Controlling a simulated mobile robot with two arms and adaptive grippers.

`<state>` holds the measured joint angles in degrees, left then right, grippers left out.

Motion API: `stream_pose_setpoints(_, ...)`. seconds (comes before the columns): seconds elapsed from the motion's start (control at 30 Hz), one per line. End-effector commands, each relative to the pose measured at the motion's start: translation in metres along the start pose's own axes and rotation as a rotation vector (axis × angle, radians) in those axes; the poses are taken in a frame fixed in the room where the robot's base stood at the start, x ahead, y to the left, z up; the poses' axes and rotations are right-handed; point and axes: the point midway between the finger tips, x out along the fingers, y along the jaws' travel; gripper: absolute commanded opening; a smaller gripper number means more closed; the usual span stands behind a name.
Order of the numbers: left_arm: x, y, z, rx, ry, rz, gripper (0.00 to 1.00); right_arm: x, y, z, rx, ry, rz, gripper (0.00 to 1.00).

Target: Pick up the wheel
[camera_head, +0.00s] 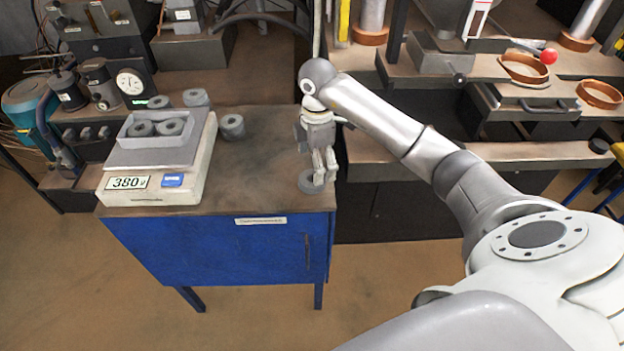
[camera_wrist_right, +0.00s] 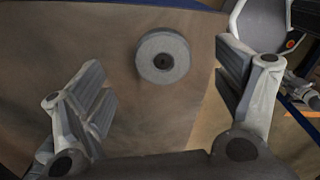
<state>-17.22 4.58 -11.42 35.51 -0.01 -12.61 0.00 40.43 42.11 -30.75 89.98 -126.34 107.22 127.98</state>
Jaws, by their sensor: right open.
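A grey wheel (camera_head: 309,183) with a dark centre hole lies flat near the right front corner of the blue cabinet's top (camera_head: 265,150). My right gripper (camera_head: 325,172) points down just above it and partly covers it. In the right wrist view the wheel (camera_wrist_right: 176,68) lies on the brown top, ahead of and between my open fingers, touching neither. Other similar grey wheels stand on the cabinet: one (camera_head: 232,127) right of the scale and others (camera_head: 195,97) behind it. Two more (camera_head: 170,127) sit in a grey tray (camera_head: 128,140) on the scale. My left gripper is out of view.
The scale (camera_head: 185,189), its display reading 380, fills the cabinet's left front. The top between scale and right gripper is mostly clear. A machine with a dial gauge (camera_head: 130,82) stands at left. A workbench with metal rings (camera_head: 598,94) is at right.

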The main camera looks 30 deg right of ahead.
Motion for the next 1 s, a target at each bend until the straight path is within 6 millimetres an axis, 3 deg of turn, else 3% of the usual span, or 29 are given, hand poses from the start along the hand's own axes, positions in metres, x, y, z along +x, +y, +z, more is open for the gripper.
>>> stream_pose_setpoints(0.3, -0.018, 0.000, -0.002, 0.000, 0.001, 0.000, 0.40, 0.042, -0.001, -0.006, -0.002, 0.001, -0.003, 0.87)
stream_pose_setpoints(0.6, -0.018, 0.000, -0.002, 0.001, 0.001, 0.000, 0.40, 0.049, -0.001, -0.006, -0.003, 0.000, -0.001, 0.87)
stream_pose_setpoints(1.0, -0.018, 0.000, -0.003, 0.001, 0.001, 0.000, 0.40, 0.049, -0.001, -0.006, -0.002, 0.001, -0.001, 0.37)
